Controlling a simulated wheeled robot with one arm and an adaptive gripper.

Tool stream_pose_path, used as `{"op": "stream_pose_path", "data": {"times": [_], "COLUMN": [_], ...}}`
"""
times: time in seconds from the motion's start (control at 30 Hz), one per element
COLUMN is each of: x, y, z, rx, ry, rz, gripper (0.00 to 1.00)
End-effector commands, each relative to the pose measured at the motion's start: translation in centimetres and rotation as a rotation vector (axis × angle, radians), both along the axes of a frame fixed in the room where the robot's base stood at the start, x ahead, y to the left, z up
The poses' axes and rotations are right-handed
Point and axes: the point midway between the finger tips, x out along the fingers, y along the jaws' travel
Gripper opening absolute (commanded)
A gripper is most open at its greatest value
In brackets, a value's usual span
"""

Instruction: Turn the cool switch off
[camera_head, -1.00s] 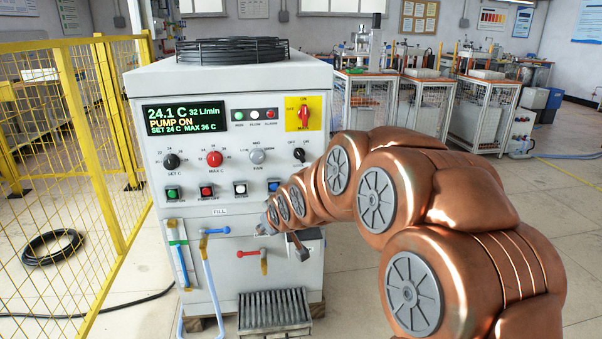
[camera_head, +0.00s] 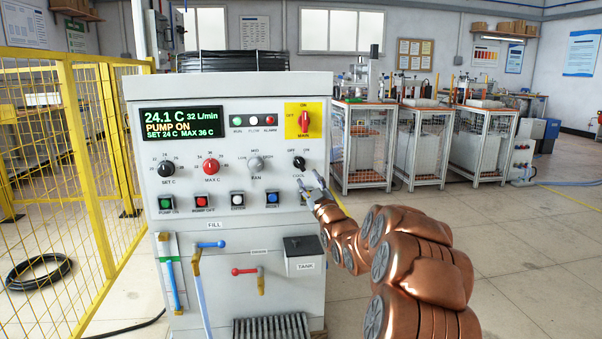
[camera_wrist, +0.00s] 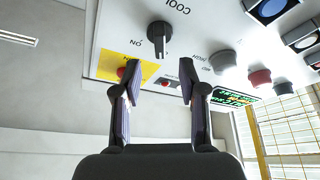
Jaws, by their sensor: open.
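The cool switch (camera_head: 299,162) is a black knob on the right of the white panel, with OFF marked at its upper left and ON at its upper right. Its exact pointing is too small to tell. My gripper (camera_head: 314,188) is just below and right of it, fingers open and empty. In the wrist view, which shows the panel upside down, the cool switch (camera_wrist: 158,38) stands beyond and between the open fingertips of my gripper (camera_wrist: 158,80), apart from them.
The red main switch (camera_head: 304,122) on its yellow plate is above the cool switch. The fan knob (camera_head: 256,163) is to its left. A row of push buttons, including the blue one (camera_head: 273,199), runs below. The tank box (camera_head: 303,254) is lower down.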

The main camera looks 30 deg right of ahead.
Motion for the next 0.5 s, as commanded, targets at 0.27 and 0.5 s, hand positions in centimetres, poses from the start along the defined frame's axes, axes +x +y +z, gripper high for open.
{"op": "stream_pose_path", "data": {"times": [0.27,0.5], "x": [2.2,4.4], "y": [-0.4,-0.8], "z": [0.8,1.5], "rx": [0.000,0.000], "ry": [0.000,0.001], "rz": [0.000,0.000], "gripper": [0.42,0.42]}}
